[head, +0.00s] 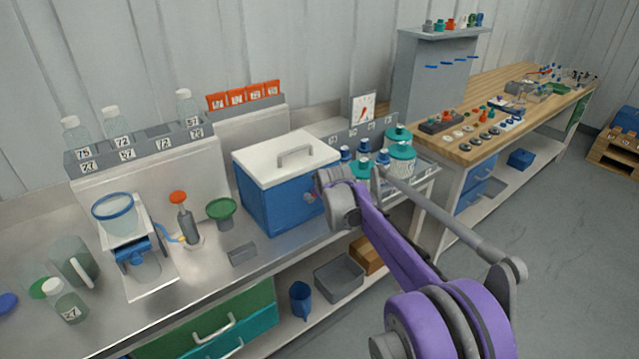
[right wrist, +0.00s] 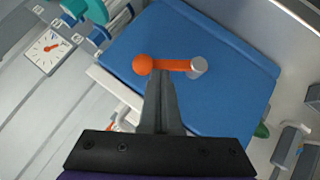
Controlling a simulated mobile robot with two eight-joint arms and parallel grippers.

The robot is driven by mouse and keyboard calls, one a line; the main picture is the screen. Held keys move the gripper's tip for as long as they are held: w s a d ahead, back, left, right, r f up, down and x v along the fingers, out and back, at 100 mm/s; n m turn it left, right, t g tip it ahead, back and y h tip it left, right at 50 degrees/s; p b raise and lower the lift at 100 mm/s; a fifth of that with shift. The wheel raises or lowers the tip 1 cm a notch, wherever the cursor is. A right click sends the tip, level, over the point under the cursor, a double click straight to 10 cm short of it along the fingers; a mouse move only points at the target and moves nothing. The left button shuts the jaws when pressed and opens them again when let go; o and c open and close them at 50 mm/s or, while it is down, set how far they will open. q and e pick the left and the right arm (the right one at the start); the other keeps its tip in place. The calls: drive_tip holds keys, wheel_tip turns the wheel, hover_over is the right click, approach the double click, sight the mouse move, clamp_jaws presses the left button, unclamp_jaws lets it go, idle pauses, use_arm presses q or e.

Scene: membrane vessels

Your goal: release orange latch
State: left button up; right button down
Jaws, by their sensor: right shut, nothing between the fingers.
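The orange latch (right wrist: 172,65) is on the side of the blue box (right wrist: 215,90) in the right wrist view. It is a short bar with an orange ball (right wrist: 142,64) at one end and a grey round pivot (right wrist: 197,67) at the other. My right gripper (right wrist: 162,74) is shut and empty, its fingertips right at the bar between ball and pivot; I cannot tell whether they touch. In the head view the blue box (head: 272,200) has a closed white lid (head: 285,158) with a grey handle. My right arm's wrist hides most of the latch there. My left gripper is not in view.
Blue-capped bottles and green-lidded jars (head: 400,150) stand right of the box, behind my right arm. A dial gauge (head: 364,107) stands behind. A green funnel (head: 221,210) and small grey block (head: 242,254) are left of the box on the steel bench (head: 200,285).

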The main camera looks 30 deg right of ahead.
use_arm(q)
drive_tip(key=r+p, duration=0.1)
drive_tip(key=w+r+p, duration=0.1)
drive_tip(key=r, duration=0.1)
use_arm(e)
drive_tip(key=d+y, duration=0.1)
drive_tip(key=f+m+y, duration=0.1)
drive_tip(key=d+f+m+y, duration=0.1)
drive_tip(key=y, duration=0.1)
drive_tip(key=shift+w+d+f+g, duration=0.1)
drive_tip(key=shift+d+g, duration=0.25)
drive_tip(key=shift+g, duration=0.05)
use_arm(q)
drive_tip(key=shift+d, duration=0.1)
use_arm(e)
drive_tip(key=shift+d+f, duration=0.1)
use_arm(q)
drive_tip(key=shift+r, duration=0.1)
